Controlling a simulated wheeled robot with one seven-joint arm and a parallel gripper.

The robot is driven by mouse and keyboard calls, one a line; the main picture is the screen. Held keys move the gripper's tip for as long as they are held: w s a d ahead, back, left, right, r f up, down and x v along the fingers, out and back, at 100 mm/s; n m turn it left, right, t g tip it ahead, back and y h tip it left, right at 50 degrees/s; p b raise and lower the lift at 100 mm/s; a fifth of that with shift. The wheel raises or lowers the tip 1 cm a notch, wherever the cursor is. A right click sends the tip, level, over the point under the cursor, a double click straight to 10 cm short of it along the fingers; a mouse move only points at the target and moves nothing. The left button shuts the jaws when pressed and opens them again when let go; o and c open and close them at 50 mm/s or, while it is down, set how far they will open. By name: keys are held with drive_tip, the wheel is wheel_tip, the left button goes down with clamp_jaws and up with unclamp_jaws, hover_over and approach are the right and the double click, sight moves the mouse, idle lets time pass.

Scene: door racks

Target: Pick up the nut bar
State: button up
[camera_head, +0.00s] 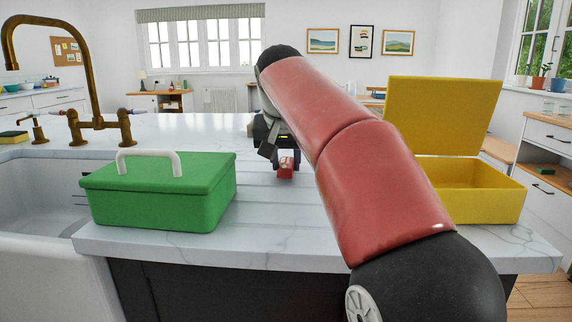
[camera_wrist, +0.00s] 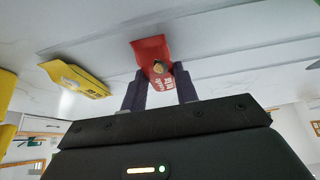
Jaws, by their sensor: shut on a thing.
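The nut bar (camera_wrist: 150,50) is a small red packet with white lettering and a round brownish picture. It is between the two dark fingers of my gripper (camera_wrist: 160,76) in the wrist view, and the fingers are shut on it. In the head view the nut bar (camera_head: 286,168) is at the lower end of my gripper (camera_head: 285,157), over the middle of the white worktop. I cannot tell whether it touches the worktop. My red arm hides part of the counter behind and beside it.
A closed green box (camera_head: 160,195) with a white handle stands at left, by the sink (camera_head: 40,195) and brass tap (camera_head: 97,125). An open yellow box (camera_head: 480,192) with its lid raised stands at right.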

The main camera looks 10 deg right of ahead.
sight(286, 164)
wheel_tip(286, 164, up, 8)
drive_tip(key=shift+w+r, duration=0.1)
drive_tip(key=shift+w, duration=0.05)
drive_tip(key=shift+r, duration=0.5)
